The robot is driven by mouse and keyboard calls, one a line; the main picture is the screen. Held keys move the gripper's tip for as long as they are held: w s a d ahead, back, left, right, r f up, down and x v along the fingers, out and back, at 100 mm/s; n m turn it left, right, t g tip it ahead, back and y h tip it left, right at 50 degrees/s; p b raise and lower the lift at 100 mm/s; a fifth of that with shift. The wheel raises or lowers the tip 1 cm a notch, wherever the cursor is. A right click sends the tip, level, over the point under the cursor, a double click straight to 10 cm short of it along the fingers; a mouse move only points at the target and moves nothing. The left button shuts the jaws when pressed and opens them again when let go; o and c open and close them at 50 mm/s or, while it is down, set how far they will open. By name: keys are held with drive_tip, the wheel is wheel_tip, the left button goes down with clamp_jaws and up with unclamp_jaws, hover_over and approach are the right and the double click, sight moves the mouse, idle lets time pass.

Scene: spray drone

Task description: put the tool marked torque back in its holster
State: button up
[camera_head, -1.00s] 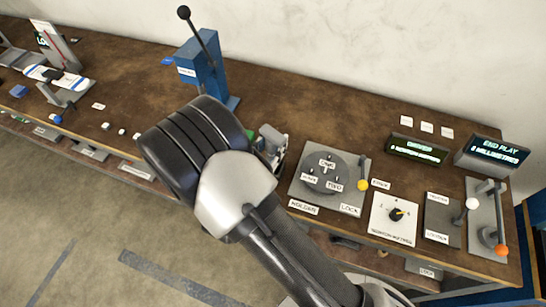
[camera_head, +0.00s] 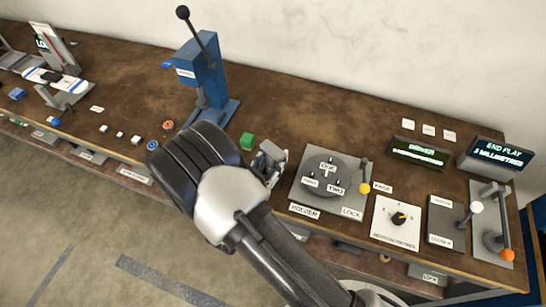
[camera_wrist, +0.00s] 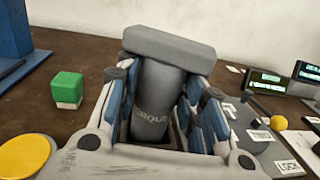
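A dark cylinder marked TORQUE (camera_wrist: 158,95) with a grey block across its top stands between the two fingers of my gripper (camera_wrist: 165,78) in the wrist view. The blue-padded fingers lie close along both sides, and the gripper looks shut on it. In the head view my gripper (camera_head: 270,160) is over the bench near its front edge, just left of the round grey plate; the tool cannot be made out clearly there.
A green block (camera_head: 247,141) sits left of my gripper, with a blue lever press (camera_head: 205,75) behind. To the right are the round plate (camera_head: 325,168) with a yellow-knobbed lever (camera_head: 364,188), a dial panel (camera_head: 396,221) and two displays (camera_head: 418,151). The brown bench (camera_head: 300,115) is clear behind.

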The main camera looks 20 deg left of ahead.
drive_tip(key=o, duration=0.3)
drive_tip(key=shift+o, duration=0.2)
drive_tip(key=shift+r, duration=0.25)
drive_tip(key=s+a+p, duration=0.1)
drive_tip(key=s+a, duration=0.1)
drive_tip(key=s, duration=0.9)
drive_tip(key=shift+s+a+p, duration=0.15)
drive_tip(key=shift+s+p, duration=0.15)
drive_tip(key=shift+s, duration=0.1)
